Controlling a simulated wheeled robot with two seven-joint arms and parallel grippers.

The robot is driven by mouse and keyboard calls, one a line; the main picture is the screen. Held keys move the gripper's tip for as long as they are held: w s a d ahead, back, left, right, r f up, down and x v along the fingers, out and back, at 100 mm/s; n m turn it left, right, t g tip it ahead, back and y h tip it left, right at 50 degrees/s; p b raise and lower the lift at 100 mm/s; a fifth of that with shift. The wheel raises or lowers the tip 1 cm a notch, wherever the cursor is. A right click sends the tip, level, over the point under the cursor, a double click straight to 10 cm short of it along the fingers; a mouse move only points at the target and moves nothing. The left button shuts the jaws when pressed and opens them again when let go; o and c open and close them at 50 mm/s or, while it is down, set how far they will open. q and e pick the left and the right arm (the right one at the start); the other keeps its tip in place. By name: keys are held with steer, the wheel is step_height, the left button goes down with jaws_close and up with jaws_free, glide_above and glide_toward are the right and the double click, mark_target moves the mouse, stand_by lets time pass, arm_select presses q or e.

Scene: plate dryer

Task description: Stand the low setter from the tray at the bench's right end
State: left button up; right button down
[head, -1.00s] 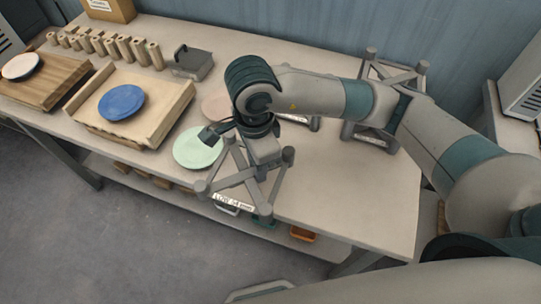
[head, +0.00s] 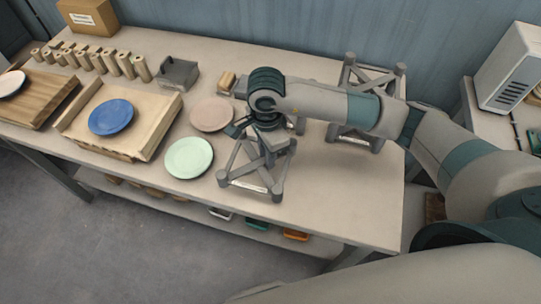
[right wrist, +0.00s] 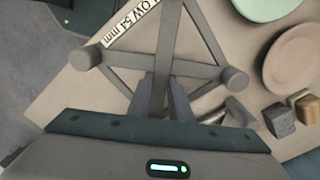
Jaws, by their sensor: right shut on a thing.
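The low setter (head: 272,181) is a grey frame of crossed bars with round corner posts. Its white label reads LOW 54 mm in the right wrist view (right wrist: 124,24). My right gripper (head: 266,143) is shut on one of its crossed bars, with the fingers (right wrist: 163,98) on either side of the bar in the wrist view. The setter is over the front middle of the bench (head: 330,200), right of the green plate. I cannot tell whether its feet touch the bench. My left gripper is not in view.
Another grey setter (head: 350,73) stands at the back right, partly behind my arm. A green plate (head: 189,158) and a pinkish plate (head: 212,114) lie left of the held setter. A blue plate (head: 111,117) sits on a wooden tray (head: 141,142). The bench's front right is clear.

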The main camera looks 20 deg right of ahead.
steer(key=shift+w+d+f, duration=0.6)
steer(key=shift+w+d, duration=0.1)
steer(key=shift+w, duration=0.1)
step_height(320, 180, down, 3)
steer(key=shift+s+f+p, duration=0.1)
steer(key=shift+f+p, duration=0.05)
steer(key=shift+p, duration=1.1)
steer(key=shift+f, duration=0.3)
steer(key=shift+f, duration=0.15)
